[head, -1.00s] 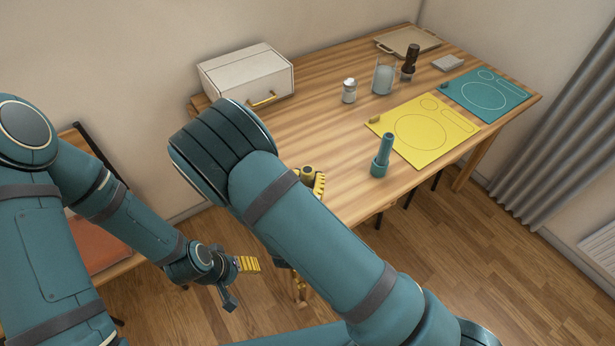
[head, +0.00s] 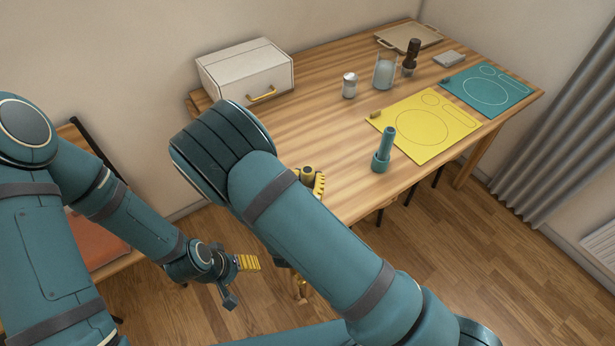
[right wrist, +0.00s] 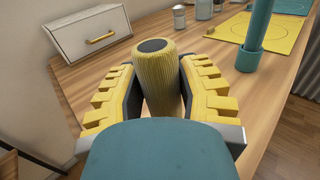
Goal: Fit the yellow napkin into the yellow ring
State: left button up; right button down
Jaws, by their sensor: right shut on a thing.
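The yellow napkin (right wrist: 160,78) is a ribbed, olive-yellow roll with a dark round end. In the right wrist view it stands upright between the two yellow fingers of my right gripper (right wrist: 160,66), which is shut on it. A small olive-yellow piece, which looks like the yellow ring (head: 375,114), lies at the yellow mat's left corner. My left gripper (head: 240,280) is open and empty, low in front of the table.
A teal upright roll with a wide base (head: 382,160) stands near the table's front edge, beside the yellow mat (head: 440,142). Behind are a teal mat (head: 503,102), a shaker (head: 349,86), a glass (head: 385,72), a dark grinder (head: 411,55), a tray (head: 420,38) and a white drawer box (head: 225,82).

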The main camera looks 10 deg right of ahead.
jog(key=shift+f, duration=0.35)
jog(key=c, duration=0.6)
grip_release()
jog(key=v, duration=0.7)
jog(key=shift+s, duration=0.25)
